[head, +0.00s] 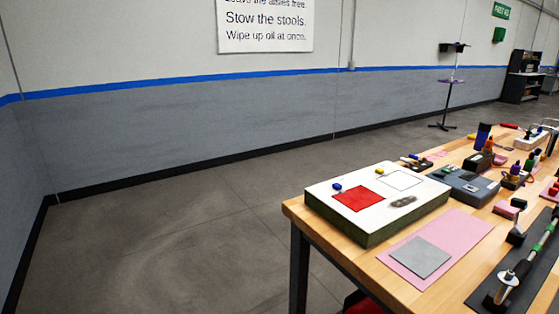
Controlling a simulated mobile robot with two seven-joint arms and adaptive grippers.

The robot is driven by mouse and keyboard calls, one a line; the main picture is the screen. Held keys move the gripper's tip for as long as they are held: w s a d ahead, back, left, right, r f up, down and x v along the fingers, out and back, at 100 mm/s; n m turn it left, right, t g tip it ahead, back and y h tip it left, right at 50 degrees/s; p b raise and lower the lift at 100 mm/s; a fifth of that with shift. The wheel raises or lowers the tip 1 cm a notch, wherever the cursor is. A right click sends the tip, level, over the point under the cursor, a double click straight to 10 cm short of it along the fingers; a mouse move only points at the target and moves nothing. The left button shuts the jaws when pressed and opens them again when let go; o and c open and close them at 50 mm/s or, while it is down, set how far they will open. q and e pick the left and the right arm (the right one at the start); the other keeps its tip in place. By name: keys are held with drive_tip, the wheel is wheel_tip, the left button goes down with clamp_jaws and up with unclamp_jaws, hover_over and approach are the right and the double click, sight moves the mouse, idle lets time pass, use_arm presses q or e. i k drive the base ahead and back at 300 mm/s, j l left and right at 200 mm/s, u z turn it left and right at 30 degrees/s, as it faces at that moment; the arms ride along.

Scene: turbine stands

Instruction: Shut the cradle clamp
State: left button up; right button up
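A long dark base (489,297) lies at the right edge of the wooden workbench and is cut off by the picture's edge. A greenish-grey rod (541,240) runs along it. A clamp-like metal piece (507,279) sits near the rod's front end. It may be part of the cradle, but I cannot tell whether it is a clamp or whether it is open or shut. Neither of my grippers is in view.
The wooden workbench (293,208) fills the lower right. On it are a white-topped box (377,206) with a red square, a pink sheet (465,233) with a grey square (420,257), a grey case (464,187) and several bottles and small tools. The floor (180,240) at left is clear.

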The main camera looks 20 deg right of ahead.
sight(519, 204)
drive_tip(key=i+j+z, duration=0.15)
drive_tip(key=z, duration=0.3)
drive_tip(key=i+j+z, duration=0.2)
drive_tip(key=z, duration=0.3)
drive_tip(key=i+j+z, duration=0.15)
drive_tip(key=j+z, duration=0.15)
drive_tip(key=z, duration=0.15)
drive_tip(key=i+j+z, duration=0.1)
drive_tip(key=j+z, duration=0.15)
drive_tip(key=z, duration=0.2)
drive_tip(key=j+z, duration=0.3)
drive_tip(key=z, duration=0.2)
drive_tip(key=j+z, duration=0.35)
drive_tip(key=j, duration=0.15)
drive_tip(key=j+z, duration=0.3)
drive_tip(key=j, duration=0.2)
